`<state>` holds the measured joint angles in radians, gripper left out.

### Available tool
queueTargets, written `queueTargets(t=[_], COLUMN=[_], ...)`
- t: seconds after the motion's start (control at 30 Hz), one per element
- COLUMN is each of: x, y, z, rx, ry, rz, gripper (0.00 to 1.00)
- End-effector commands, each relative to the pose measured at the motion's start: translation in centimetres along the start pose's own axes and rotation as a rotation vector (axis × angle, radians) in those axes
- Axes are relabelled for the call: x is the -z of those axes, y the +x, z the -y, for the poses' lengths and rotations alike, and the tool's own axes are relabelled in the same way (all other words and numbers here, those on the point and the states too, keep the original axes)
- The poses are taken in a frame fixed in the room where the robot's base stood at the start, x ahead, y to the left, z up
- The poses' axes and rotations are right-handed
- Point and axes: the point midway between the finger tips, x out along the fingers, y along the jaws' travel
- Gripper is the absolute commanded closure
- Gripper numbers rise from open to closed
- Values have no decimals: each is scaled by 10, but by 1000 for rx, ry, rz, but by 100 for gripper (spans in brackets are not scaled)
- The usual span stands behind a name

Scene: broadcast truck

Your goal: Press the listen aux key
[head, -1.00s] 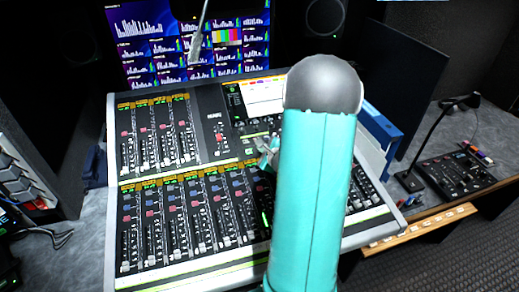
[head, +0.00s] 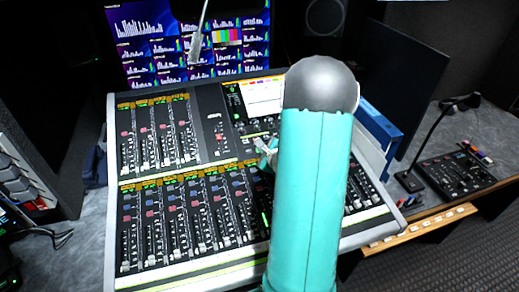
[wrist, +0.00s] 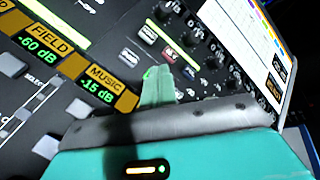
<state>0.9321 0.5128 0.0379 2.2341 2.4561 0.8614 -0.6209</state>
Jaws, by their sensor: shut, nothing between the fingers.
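My gripper (head: 262,146) is over the middle of the mixing console (head: 222,178), and its fingers are together with nothing between them. In the wrist view the teal fingers (wrist: 158,76) point at a small group of keys. A pale key (wrist: 149,33) and a grey key (wrist: 131,59) lie beyond and left of the fingertips, and a red key (wrist: 169,53) lies just beyond them. Their labels are too small to read, so I cannot tell which is listen aux. I cannot tell whether the fingertips touch the panel.
Orange-labelled FIELD and MUSIC displays (wrist: 105,82) and faders sit left of the fingers. Rotary knobs (wrist: 215,48) and a bright screen (wrist: 243,35) lie right. A gooseneck microphone (head: 197,45) stands behind the console, and a desk panel (head: 456,175) is at right.

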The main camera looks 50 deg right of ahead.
Motion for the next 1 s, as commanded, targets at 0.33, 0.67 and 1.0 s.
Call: queueTargets(t=[0.33,0.67,1.0], x=[0,-7,-8], y=[0,-10,-12], z=[0,7,8], rx=[0,0,0], ry=[0,0,0], rz=[0,-1,-1], gripper=[100,100,100])
